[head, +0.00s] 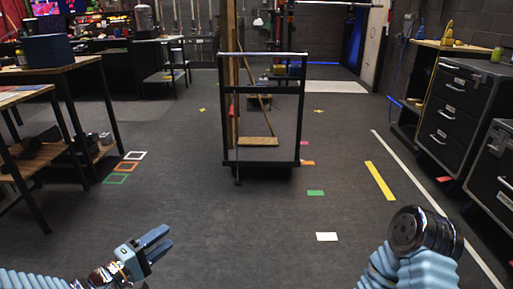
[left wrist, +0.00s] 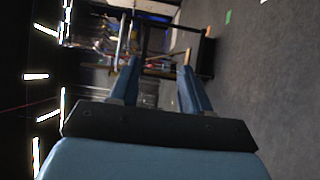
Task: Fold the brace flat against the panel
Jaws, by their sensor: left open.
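A tall wooden panel (head: 232,75) stands upright at the left side of a black-framed cart and shows nearly edge-on. A thin wooden brace (head: 257,95) slants from high on the panel down to the right, toward a light wooden block (head: 258,141) on the cart. Whether its foot touches the block is unclear. My left gripper (head: 166,240) is open and empty, low in front and left of the cart. Its two fingers also show in the left wrist view (left wrist: 160,82), with nothing between them. My right arm shows at lower right, but no right fingers are visible.
The cart (head: 301,110) stands mid-floor, with a crossbar across its front top. Workbenches (head: 70,66) line the left and black drawer cabinets (head: 452,105) the right. The floor between my arms and the cart is clear, with only flat coloured tape marks.

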